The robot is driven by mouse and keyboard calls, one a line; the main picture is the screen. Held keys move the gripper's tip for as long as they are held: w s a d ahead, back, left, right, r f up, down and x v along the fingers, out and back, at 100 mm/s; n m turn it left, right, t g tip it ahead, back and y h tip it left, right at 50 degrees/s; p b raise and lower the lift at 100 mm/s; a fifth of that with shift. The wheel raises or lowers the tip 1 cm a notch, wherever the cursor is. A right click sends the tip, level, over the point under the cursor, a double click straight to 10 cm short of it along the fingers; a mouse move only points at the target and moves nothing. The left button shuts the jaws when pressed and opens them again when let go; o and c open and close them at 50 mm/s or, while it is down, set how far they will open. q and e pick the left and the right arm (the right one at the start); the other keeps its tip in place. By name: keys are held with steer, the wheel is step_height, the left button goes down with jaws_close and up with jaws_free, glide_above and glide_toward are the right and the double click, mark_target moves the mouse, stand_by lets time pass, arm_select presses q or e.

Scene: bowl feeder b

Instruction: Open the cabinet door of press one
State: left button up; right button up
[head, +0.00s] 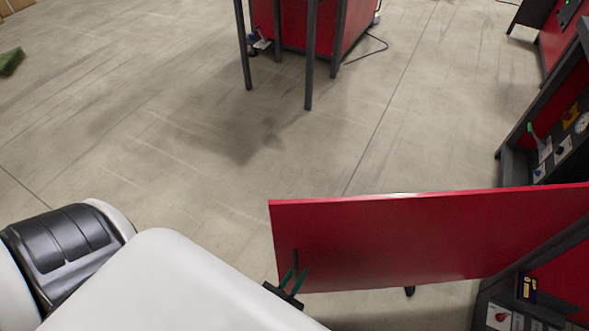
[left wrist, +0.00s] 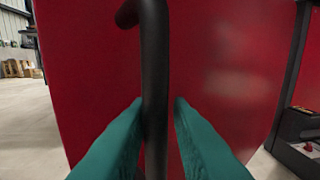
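The red cabinet door (head: 400,240) stands swung out from its dark-framed cabinet, seen from above in the head view. It fills most of the left wrist view (left wrist: 225,75). A black bar handle (head: 296,262) is near the door's free edge, and it stands upright in the left wrist view (left wrist: 155,70). My left gripper (head: 293,280) is at the handle. Its teal fingers (left wrist: 157,104) are on either side of the bar, with a narrow gap visible on the right. My right gripper is in neither view.
The cabinet's shelves (head: 555,145) at the right hold small items. Lower right, more items (head: 527,288) sit inside the dark frame. A red machine on dark legs (head: 308,60) stands farther off. The concrete floor between is clear.

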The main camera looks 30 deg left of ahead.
arm_select(q)
steer(key=shift+o, duration=1)
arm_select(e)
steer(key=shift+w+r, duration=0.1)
arm_select(q)
steer(key=shift+s, duration=0.2)
steer(key=s, duration=1.1)
steer(key=shift+s+d, duration=0.25)
steer(key=shift+d, duration=0.05)
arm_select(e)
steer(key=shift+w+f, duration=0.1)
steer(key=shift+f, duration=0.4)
